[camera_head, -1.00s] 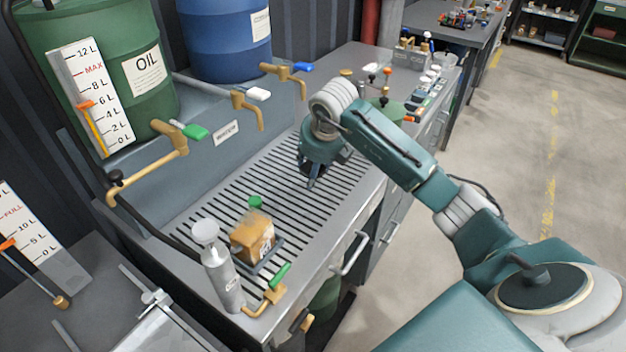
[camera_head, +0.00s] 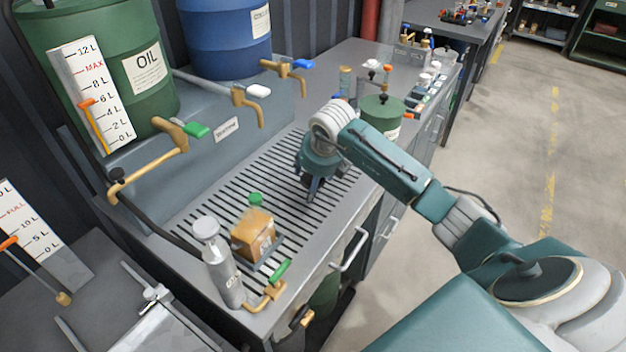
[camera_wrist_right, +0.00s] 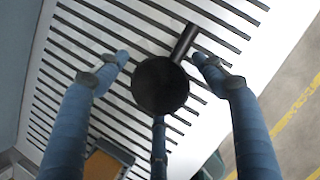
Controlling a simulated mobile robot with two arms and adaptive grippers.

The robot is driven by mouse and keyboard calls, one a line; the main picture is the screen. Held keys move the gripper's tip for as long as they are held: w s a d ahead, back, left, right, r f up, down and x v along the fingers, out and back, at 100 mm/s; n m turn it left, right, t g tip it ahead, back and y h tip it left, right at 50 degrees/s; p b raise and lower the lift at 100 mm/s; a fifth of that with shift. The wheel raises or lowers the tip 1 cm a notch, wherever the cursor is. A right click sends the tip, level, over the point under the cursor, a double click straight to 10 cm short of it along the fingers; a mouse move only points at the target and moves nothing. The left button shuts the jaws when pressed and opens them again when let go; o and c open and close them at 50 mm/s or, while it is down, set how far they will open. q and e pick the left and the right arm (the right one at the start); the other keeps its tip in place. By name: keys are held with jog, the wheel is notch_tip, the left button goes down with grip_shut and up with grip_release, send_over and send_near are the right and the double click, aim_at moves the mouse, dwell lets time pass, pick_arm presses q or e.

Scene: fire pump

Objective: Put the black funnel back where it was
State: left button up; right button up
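The black funnel (camera_wrist_right: 160,85) shows in the right wrist view as a dark disc with a thin tube pointing to the upper right. It is over the slotted grate, between the fingers of my right gripper (camera_wrist_right: 161,60). Gaps show between the disc and the left and right fingers. The disc hides the tip of the third finger. In the head view my right gripper (camera_head: 312,187) points down over the right part of the grate (camera_head: 225,190); the funnel is hard to make out there. I cannot tell whether it touches the grate. My left gripper is not in view.
A brown block (camera_head: 254,236), a grey cylinder (camera_head: 220,265) and a green-handled valve (camera_head: 278,272) stand at the near left of the bench. Brass taps (camera_head: 240,100) overhang its back. A green canister (camera_head: 383,115) stands to the right.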

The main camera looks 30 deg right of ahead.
jog(key=shift+r, duration=0.3)
jog(key=b+v, duration=0.1)
jog(key=v, duration=1)
jog(key=shift+s+r+b, duration=0.25)
jog(key=shift+r+b, duration=0.05)
jog(key=shift+b, duration=0.1)
